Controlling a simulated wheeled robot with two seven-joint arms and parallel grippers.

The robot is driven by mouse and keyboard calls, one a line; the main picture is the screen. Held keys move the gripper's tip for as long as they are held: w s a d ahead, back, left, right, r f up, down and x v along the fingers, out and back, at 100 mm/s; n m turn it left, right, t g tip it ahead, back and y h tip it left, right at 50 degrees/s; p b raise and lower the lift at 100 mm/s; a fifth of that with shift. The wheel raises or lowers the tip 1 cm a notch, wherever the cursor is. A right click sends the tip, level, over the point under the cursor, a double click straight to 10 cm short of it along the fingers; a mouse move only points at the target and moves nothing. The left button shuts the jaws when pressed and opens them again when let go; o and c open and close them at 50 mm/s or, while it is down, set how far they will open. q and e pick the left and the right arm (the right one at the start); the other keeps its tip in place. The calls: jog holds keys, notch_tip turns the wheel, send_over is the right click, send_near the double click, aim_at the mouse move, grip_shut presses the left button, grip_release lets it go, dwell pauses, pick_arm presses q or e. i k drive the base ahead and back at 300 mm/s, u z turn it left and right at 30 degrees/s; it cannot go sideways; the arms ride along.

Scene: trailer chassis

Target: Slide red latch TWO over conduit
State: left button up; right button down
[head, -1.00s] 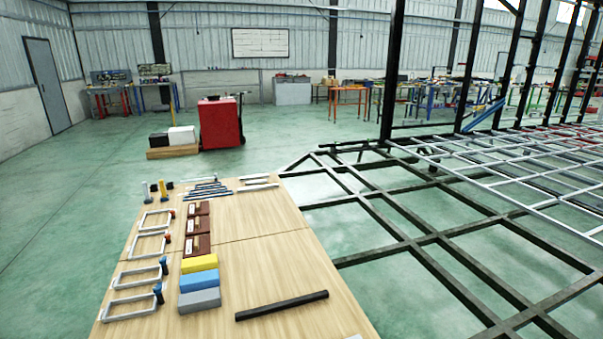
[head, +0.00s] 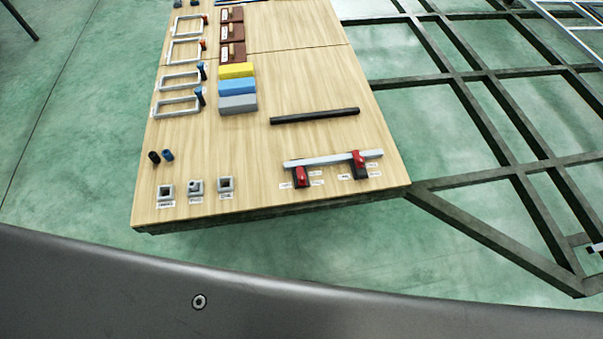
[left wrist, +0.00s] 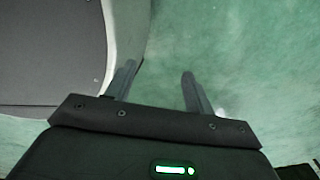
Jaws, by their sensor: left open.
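In the head view, a light grey conduit (head: 332,159) lies near the front right of the wooden table. It passes at two dark supports with red latches, a left red latch (head: 300,176) and a right red latch (head: 360,163). Small white labels lie beside them, too small to read, so I cannot tell which latch is TWO or whether either covers the conduit. My left gripper (left wrist: 158,76) shows in the left wrist view, fingers apart and empty above green floor. My right gripper is not in view.
The wooden table (head: 310,80) also holds a black bar (head: 314,116), grey, blue and yellow blocks, white frames and small grey square sockets (head: 195,187). The dark chassis frame (head: 470,110) stands to the right. Green floor is clear at left.

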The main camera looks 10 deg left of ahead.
aim_at(300, 175)
jog(key=z, duration=0.05)
jog(key=k, duration=0.5)
jog(key=z, duration=1)
jog(key=i, duration=0.7)
jog(key=u, duration=1.15)
